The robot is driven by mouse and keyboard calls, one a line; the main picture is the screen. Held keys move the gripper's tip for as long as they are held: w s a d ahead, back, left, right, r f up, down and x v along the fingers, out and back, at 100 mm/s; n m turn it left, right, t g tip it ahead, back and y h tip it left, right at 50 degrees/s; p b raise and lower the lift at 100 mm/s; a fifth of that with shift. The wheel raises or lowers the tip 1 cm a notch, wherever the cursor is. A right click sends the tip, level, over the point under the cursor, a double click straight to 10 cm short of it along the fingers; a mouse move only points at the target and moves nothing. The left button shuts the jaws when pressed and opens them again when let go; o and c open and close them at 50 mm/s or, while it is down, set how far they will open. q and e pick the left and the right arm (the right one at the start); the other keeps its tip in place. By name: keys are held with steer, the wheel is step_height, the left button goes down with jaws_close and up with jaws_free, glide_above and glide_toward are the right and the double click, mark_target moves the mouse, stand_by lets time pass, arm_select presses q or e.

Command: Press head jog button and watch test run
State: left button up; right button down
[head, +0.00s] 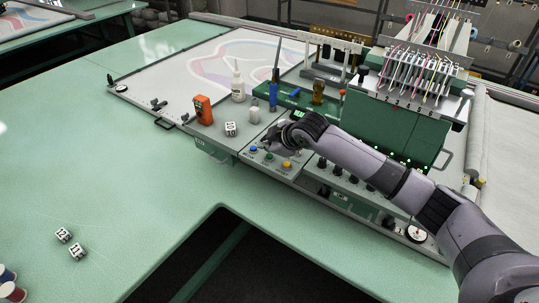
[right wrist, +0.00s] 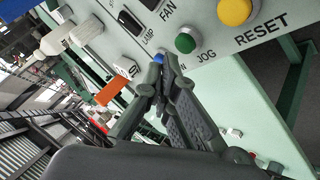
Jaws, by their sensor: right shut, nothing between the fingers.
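The head panel (head: 262,170) carries a blue button (head: 253,149), a green button (head: 269,156) and a yellow button (head: 287,164) in a row. In the right wrist view the green button (right wrist: 185,43) has the label JOG beside it, and the yellow button (right wrist: 233,10) has RESET. The blue button (right wrist: 158,58) is partly hidden by my fingertips. My right gripper (head: 268,143) is shut and empty, with its tips close to the blue and green buttons. I cannot tell whether they touch. My left gripper is not in view.
The green tufting head (head: 400,125) with threads is at the right.

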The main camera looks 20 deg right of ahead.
mark_target(268, 157)
steer(key=shift+f, duration=0.15)
steer(key=shift+f, duration=0.25)
steer(key=shift+f, duration=0.55)
stand_by(0.8)
steer(key=shift+r, duration=0.1)
steer(key=shift+r+p, duration=0.85)
steer(key=shift+p, duration=0.15)
steer(key=shift+r, duration=0.15)
step_height(268, 157, up, 5)
steer(key=p, duration=0.5)
